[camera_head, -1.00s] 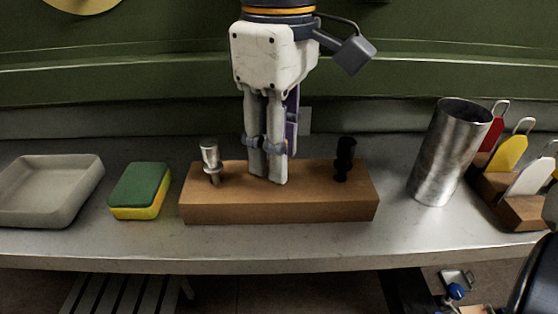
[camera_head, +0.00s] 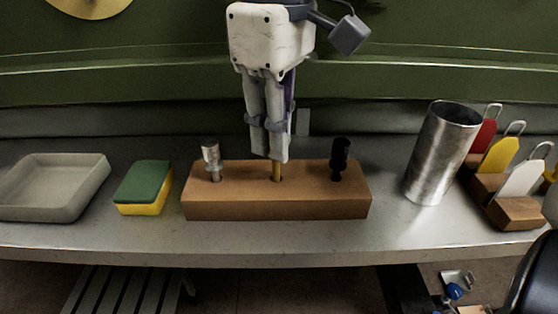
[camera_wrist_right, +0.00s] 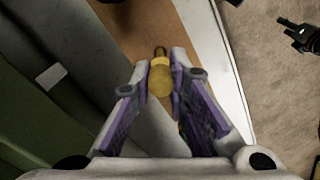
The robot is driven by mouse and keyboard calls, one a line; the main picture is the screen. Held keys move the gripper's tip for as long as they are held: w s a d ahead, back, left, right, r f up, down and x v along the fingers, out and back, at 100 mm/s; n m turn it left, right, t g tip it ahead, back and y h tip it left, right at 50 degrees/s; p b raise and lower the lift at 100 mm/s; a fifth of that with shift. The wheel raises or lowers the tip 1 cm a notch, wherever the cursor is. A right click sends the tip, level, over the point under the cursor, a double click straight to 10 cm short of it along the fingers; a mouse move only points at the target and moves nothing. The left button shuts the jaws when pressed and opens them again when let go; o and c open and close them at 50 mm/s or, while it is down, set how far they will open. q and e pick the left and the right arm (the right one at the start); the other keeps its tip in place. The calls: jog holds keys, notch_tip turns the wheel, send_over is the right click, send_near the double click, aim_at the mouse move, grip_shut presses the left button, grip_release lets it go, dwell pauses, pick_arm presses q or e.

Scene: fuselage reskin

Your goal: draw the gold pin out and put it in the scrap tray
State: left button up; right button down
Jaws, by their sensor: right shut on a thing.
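The gold pin (camera_head: 277,171) stands upright at the middle hole of the wooden block (camera_head: 278,208). Its shank shows between my fingertips and the block top, and its lower end seems still in the hole. My right gripper (camera_head: 277,157) is above the block, shut on the pin's upper part. In the right wrist view the pin's rounded gold head (camera_wrist_right: 160,80) sits between the two fingers (camera_wrist_right: 161,62). The scrap tray, taken to be the shallow grey tray (camera_head: 58,215), is at the far left and looks empty. My left gripper is out of view.
A silver pin (camera_head: 211,158) and a black pin (camera_head: 340,160) stand in the block on either side. A green and yellow sponge (camera_head: 142,188) lies between block and tray. A metal cup (camera_head: 440,155) and a tag rack (camera_head: 517,212) stand right. A green panel (camera_head: 150,75) rises behind.

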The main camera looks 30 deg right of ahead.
jog(key=shift+r, duration=2.35)
jog(key=shift+r, duration=1.5)
